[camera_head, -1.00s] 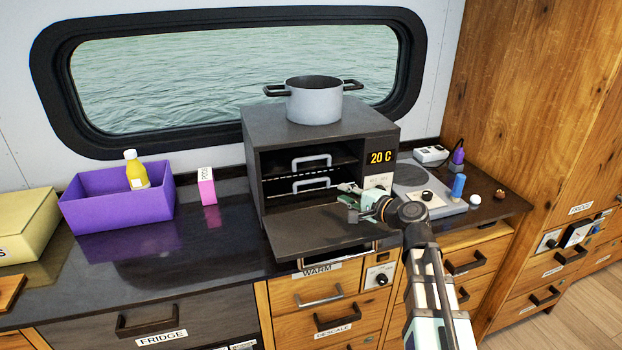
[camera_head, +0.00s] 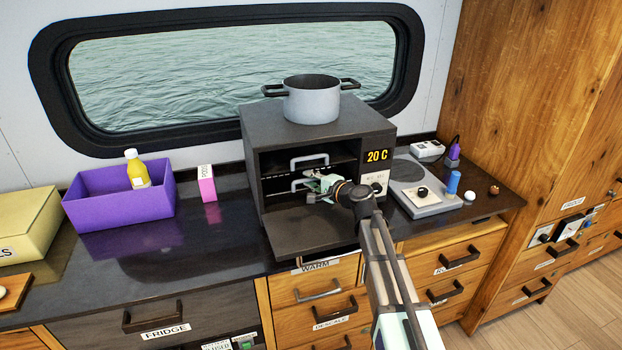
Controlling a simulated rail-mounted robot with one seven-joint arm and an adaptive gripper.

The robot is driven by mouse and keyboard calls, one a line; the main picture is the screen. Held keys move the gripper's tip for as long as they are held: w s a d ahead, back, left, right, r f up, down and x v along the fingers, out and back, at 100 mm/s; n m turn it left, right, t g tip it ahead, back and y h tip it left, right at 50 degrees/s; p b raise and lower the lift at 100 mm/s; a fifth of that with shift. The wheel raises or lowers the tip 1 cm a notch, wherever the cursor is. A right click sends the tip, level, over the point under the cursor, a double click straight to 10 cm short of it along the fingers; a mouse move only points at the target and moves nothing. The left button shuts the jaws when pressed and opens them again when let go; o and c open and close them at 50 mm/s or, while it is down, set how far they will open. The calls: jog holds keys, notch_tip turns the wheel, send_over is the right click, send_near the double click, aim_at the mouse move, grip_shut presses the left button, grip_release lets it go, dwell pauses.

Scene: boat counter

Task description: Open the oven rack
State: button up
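The dark oven (camera_head: 340,136) stands on the counter below the window. Its door (camera_head: 310,233) is folded down at the front. Inside are two racks, each with a light grey handle: an upper handle (camera_head: 309,160) and a lower handle (camera_head: 306,184). Both racks sit inside the cavity. My gripper (camera_head: 314,186) reaches in from the right over the lowered door, with its fingers at the right end of the lower handle. The fingers are small here and overlap the handle; I cannot tell whether they touch it or are closed.
A grey pot (camera_head: 311,100) stands on top of the oven. A hot plate (camera_head: 425,197) with a knob is to the right, and a purple box (camera_head: 119,200) with a yellow bottle (camera_head: 137,170) is to the left. The counter between box and oven holds a small pink carton (camera_head: 207,183).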

grip_shut()
jog(key=shift+s, duration=0.1)
